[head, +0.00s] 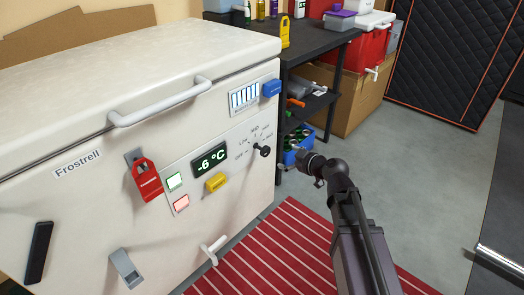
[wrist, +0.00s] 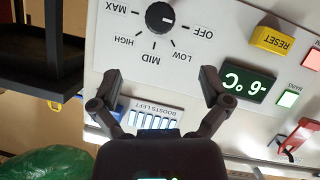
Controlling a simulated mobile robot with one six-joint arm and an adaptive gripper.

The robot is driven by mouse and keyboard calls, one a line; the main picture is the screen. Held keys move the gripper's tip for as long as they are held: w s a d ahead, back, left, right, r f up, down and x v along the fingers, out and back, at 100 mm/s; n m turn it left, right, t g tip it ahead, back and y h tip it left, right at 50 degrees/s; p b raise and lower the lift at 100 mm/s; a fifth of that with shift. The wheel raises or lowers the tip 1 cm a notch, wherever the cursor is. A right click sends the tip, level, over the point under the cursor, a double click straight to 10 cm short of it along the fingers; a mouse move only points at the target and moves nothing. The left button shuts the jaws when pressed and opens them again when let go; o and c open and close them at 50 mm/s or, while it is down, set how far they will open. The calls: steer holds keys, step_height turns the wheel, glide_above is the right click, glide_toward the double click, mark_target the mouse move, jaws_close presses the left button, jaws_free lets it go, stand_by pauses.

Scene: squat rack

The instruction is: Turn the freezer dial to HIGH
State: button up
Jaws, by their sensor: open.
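The freezer dial (head: 262,151) is a small black knob on the front panel of the white Frostrell freezer (head: 95,160). In the wrist view the dial (wrist: 160,17) shows upside down at the top, with OFF, LOW, MID, HIGH and MAX around it. It bears a white mark, but I cannot tell surely which word that points at. My gripper (wrist: 160,75) is open and empty, its fingers spread below the dial in the picture, apart from it. In the head view my gripper (head: 303,158) is to the right of the dial, partly hidden by my arm.
The display (head: 210,160) reads -6 °C. The yellow RESET button (head: 215,182), red latch (head: 145,178) and blue-tabbed boosts gauge (head: 243,97) are nearby on the freezer. A dark shelf (head: 325,45) with bottles stands behind. A red striped mat (head: 290,250) lies on the floor.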

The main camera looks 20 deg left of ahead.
mark_target(267, 151)
steer(key=b+x, duration=0.5)
steer(key=x, duration=0.8)
steer(key=shift+w+a+f, duration=0.15)
steer(key=shift+a+f, duration=0.1)
steer(key=shift+a, duration=0.05)
steer(key=c, duration=1.2)
steer(key=shift+o, duration=0.2)
steer(key=shift+a, duration=0.2)
steer(key=shift+d, duration=0.15)
